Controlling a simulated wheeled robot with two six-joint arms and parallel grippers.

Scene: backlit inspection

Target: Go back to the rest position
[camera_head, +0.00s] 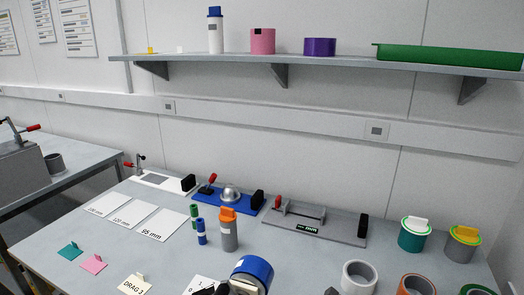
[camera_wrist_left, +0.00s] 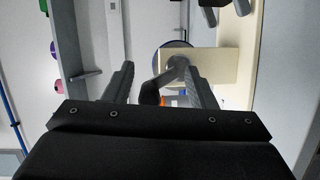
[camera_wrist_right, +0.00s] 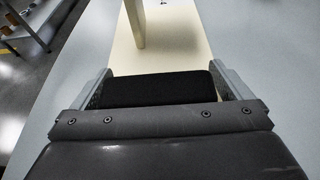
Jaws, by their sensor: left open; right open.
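My left gripper (camera_wrist_left: 160,82) is open in the left wrist view. Beyond its fingers is a cream plate (camera_wrist_left: 222,66) with a grey rounded part and a dark piece in front of it; I cannot tell whether the fingers touch these. My right gripper (camera_wrist_right: 163,85) is open in the right wrist view, one finger at each side of a black block (camera_wrist_right: 160,90). A long cream bar (camera_wrist_right: 180,45) runs away beyond the block. In the head view only dark parts and a cream piece (camera_head: 243,288) show at the bottom edge, so neither gripper is clear there.
The table (camera_head: 160,262) holds a blue-banded cylinder (camera_head: 252,268), an orange-topped grey bottle (camera_head: 229,235), lidded canisters (camera_head: 413,238), tape rolls (camera_head: 358,278), clamp fixtures (camera_head: 320,222) and cards (camera_head: 160,225). A wall shelf (camera_head: 340,64) above carries containers and a green tray (camera_head: 450,57).

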